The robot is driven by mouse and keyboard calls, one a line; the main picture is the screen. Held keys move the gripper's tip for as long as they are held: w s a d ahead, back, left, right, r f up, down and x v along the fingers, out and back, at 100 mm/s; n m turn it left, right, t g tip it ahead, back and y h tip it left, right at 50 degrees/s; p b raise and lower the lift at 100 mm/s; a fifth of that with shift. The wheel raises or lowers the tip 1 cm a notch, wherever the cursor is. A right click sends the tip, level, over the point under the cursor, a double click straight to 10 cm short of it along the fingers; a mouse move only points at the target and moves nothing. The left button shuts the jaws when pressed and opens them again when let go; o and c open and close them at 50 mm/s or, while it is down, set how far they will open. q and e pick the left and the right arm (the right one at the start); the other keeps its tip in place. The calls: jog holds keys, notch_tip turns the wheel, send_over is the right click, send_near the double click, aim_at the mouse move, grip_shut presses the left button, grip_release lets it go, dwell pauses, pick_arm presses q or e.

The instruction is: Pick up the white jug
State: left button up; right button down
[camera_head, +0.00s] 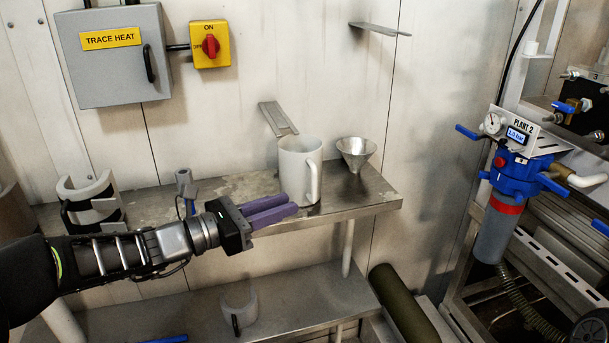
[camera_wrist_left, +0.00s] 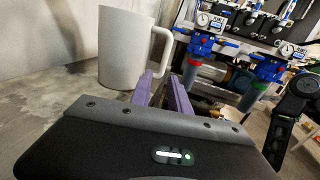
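The white jug (camera_head: 297,165) stands upright near the front edge of the metal shelf (camera_head: 362,199), its handle toward the right front. In the left wrist view the jug (camera_wrist_left: 122,48) is just ahead and to the left of the fingers, handle to the right. My left gripper (camera_head: 292,204) has purple fingers and is in front of and slightly below the jug's base in the head view. In the left wrist view its fingers (camera_wrist_left: 160,76) are parted with a narrow empty gap, apart from the jug. My right gripper does not show.
A metal funnel (camera_head: 356,152) stands close to the jug's right. An angled metal bracket (camera_head: 278,117) is on the wall behind. Blue filter equipment (camera_head: 520,170) stands at right.

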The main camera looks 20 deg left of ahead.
aim_at(311, 196)
pick_arm(q)
jog(key=shift+x, duration=1.2)
jog(key=shift+x, duration=2.6)
jog(key=shift+s+d+r, duration=0.1)
jog(key=shift+s+d, duration=0.05)
jog(key=shift+s, duration=0.05)
jog(key=shift+c, duration=0.5)
grip_shut()
